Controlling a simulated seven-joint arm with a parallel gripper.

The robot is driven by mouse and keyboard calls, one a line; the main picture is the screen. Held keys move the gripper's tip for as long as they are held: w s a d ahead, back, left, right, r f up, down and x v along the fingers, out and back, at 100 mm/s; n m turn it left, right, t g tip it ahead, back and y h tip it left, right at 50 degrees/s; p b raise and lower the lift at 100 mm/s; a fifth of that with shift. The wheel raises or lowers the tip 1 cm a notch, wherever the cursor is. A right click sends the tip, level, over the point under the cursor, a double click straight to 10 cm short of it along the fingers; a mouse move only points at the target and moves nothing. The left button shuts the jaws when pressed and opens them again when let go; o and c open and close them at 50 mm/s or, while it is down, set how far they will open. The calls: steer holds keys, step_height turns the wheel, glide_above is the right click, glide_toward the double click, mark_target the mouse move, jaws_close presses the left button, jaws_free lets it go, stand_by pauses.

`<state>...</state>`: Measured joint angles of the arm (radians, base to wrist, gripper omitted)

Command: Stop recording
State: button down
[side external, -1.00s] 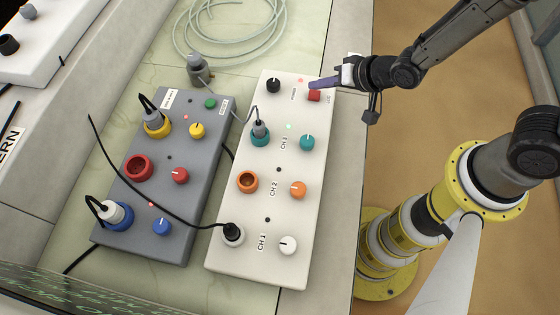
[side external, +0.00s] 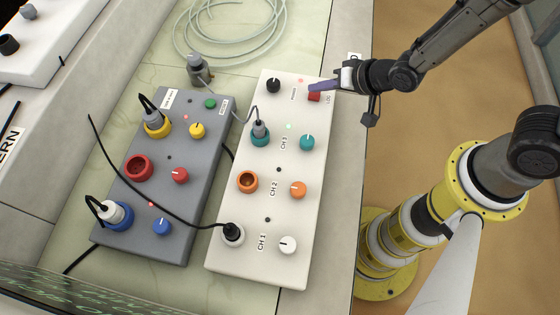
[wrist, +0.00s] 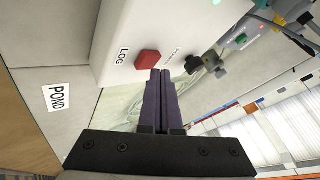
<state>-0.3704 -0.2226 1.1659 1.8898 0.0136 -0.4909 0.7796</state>
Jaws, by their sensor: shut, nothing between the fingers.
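The white control box (side external: 276,213) lies on the pale bench top. A red switch block (side external: 314,97) labelled LOG is at its far right corner; it also shows in the wrist view (wrist: 147,59). A small red light (side external: 300,81) glows near it. My gripper (side external: 311,87) has its purple fingers shut and empty. In the side view the fingertips overlap the far edge of the red switch. In the wrist view the fingertips (wrist: 161,73) are just beside the switch; I cannot tell if they touch it.
The white box also has a black knob (side external: 273,86), a teal socket with a plug (side external: 260,135), an orange socket (side external: 247,182) and a black plug (side external: 232,232). A grey box (side external: 150,205) with cabled plugs stands to the left. Coiled clear tubing (side external: 225,55) lies behind.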

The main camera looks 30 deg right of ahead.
mark_target(318, 97)
steer(key=shift+f, duration=0.5)
stand_by(0.8)
steer(key=shift+r, duration=1)
step_height(318, 97, up, 6)
stand_by(0.5)
stand_by(0.6)
